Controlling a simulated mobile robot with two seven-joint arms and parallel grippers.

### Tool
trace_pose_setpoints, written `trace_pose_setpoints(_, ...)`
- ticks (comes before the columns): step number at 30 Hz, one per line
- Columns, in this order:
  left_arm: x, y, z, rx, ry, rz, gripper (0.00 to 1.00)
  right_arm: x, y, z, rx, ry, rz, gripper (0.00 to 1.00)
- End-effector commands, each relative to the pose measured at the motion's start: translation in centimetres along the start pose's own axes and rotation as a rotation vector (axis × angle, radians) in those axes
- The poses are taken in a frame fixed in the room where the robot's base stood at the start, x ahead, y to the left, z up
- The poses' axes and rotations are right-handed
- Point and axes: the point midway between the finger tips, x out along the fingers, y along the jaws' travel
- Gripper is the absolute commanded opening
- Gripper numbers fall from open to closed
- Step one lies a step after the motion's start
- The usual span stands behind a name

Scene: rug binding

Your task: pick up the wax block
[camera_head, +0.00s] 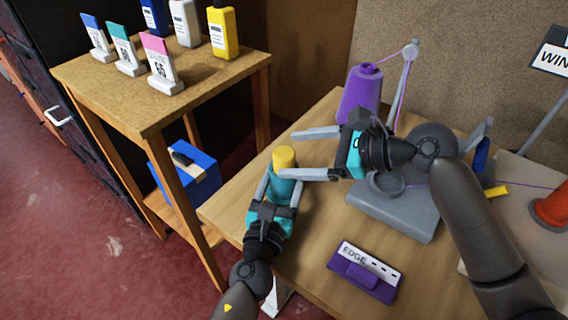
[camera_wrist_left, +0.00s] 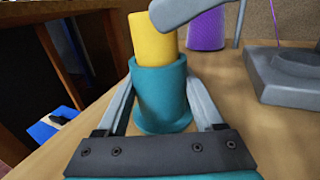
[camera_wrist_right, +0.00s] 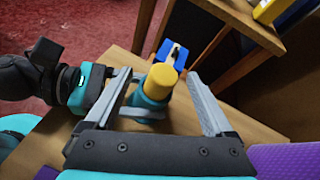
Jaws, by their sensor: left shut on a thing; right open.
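The wax block looks to be the yellow cylinder (camera_head: 284,155) standing upright in a teal cup (camera_head: 284,188) at the table's left edge. It also shows in the left wrist view (camera_wrist_left: 153,40) and the right wrist view (camera_wrist_right: 161,80). My left gripper (camera_head: 281,180) is shut on the teal cup, one finger on each side. My right gripper (camera_head: 288,154) is open, with its fingers reaching to either side of the yellow top. In the right wrist view the block sits between the spread fingers, with a gap on the right; contact on the left is unclear.
A purple thread cone (camera_head: 359,95) and a grey machine (camera_head: 398,216) stand behind and right of my grippers. A purple EDGE holder (camera_head: 365,273) lies at the front. A side table (camera_head: 110,77) with bottles and cards stands left, with a blue box (camera_head: 193,181) below.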

Motion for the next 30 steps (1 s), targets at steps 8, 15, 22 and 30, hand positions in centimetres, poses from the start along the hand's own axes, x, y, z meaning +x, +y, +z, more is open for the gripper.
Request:
trace_pose_setpoints(8,0.0,0.0,0.0,0.0,0.001,0.0,0.05,-0.2,-0.3,-1.3,0.272,-0.037,-0.045,0.88)
trace_pose_setpoints(15,0.0,0.0,0.0,0.0,0.001,0.0,0.05,2.0,-0.5,-1.2,0.293,-0.04,-0.049,0.88)
trace_pose_setpoints(22,0.0,0.0,0.0,0.0,0.001,0.0,0.05,5.3,-0.6,-0.9,0.29,-0.04,-0.047,0.88)
trace_pose_setpoints(30,0.0,0.0,0.0,0.0,0.001,0.0,0.05,7.2,-0.7,-0.9,0.289,-0.038,-0.048,0.88)
